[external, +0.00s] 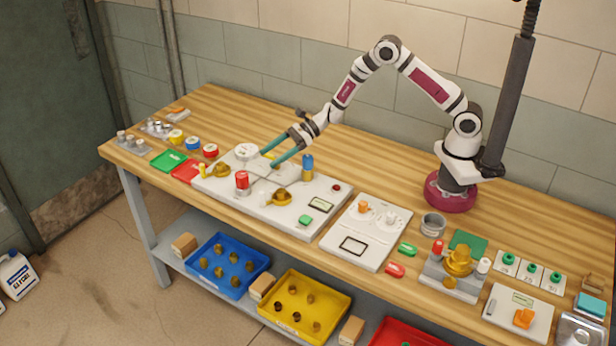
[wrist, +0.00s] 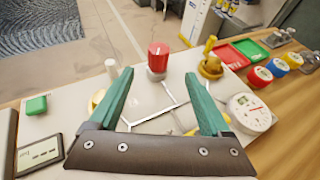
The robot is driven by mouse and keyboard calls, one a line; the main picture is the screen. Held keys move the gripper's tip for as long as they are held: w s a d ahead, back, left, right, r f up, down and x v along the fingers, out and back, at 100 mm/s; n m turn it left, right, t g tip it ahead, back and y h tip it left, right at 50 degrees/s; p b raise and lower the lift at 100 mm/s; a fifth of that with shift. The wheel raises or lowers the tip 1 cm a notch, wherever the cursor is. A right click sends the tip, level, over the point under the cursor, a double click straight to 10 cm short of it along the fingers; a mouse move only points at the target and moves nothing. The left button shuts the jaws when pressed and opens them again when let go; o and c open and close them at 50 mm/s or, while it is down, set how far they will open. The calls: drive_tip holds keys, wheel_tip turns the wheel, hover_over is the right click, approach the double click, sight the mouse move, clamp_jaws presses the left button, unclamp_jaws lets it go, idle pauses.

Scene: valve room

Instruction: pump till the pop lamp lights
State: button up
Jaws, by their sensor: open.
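A white board (external: 233,188) with grey lines carries the fittings under my gripper. A round white dial gauge (external: 246,152) stands at its back left; it also shows in the wrist view (wrist: 249,112). A red knob (external: 242,180) sits near the front edge, with brass fittings (external: 218,171) and (external: 281,195) on either side. A blue-topped brass fitting (external: 307,166) stands at the back. A small dark red dome (external: 336,187) looks unlit; I cannot tell whether it is the pop lamp. My gripper (external: 268,158) has teal fingers spread wide and empty above the board, with the red knob (wrist: 158,57) beyond them.
A display (external: 321,204) and green button (external: 305,220) are at the board's right end. A second white panel (external: 367,231) and a brass valve stand (external: 458,268) lie further right. Green (external: 167,160) and red (external: 187,172) trays and several coloured round pieces are left.

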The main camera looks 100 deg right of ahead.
sight(242, 180)
drive_tip(key=x, duration=1.4)
drive_tip(key=shift+w+a, duration=0.3)
drive_tip(key=shift+w, duration=0.05)
drive_tip(key=shift+c, duration=0.4)
clamp_jaws()
drive_tip(key=shift+w+d+r+m+t+h, duration=0.15)
drive_tip(key=shift+m+t+h, duration=0.25)
drive_tip(key=shift+m+h, duration=0.65)
drive_tip(key=shift+d+h, duration=0.2)
drive_tip(key=shift+h, duration=0.05)
drive_tip(key=shift+o, duration=0.4)
unclamp_jaws()
